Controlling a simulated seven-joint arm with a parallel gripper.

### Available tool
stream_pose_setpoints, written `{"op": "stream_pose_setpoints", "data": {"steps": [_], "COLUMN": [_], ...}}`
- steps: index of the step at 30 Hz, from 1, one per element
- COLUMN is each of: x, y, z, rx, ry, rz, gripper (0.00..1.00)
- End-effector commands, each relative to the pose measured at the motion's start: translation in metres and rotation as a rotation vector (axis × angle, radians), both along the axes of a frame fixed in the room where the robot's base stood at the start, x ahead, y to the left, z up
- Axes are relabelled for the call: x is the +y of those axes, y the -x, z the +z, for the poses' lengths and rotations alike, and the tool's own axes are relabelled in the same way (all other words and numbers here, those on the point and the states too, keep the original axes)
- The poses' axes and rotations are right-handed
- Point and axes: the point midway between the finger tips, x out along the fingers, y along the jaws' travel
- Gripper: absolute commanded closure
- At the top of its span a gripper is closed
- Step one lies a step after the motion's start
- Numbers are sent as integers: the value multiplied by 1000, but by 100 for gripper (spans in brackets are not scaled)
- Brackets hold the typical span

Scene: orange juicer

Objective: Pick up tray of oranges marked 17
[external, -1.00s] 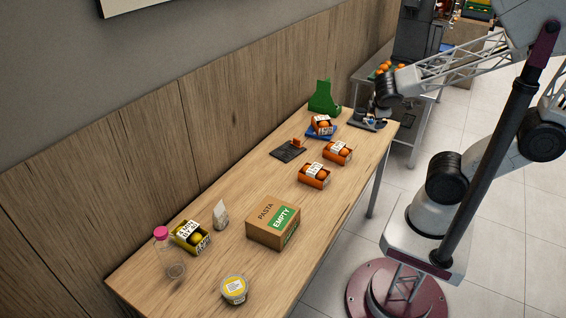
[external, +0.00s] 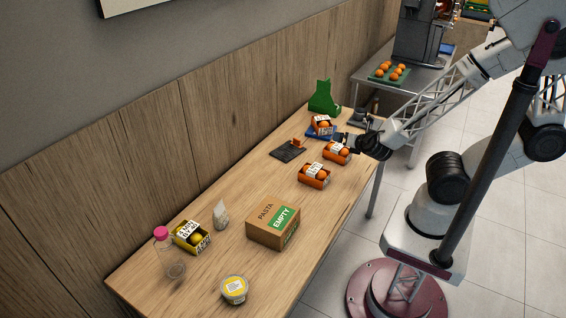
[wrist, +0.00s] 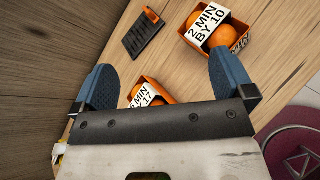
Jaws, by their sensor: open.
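In the external view my gripper (external: 357,145) hangs close to an orange tray (external: 337,152) on the table; the label there is too small to read surely.
A tray marked 10 (wrist: 215,28) lies close by in the wrist view. A dark mat (external: 288,150), another orange tray (external: 314,175), one on a blue base (external: 321,125) and a green stand (external: 324,97) are around. A pasta box (external: 273,225) stands nearer the camera.

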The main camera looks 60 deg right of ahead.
Motion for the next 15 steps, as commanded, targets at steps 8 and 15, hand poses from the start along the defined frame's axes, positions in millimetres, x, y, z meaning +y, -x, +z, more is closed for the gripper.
{"op": "stream_pose_setpoints", "data": {"steps": [8,15], "x": [49,84], "y": [-3,5], "z": [-57,-98], "rx": [64,98], "ry": [225,369], "rz": [357,603], "gripper": [0,0]}}
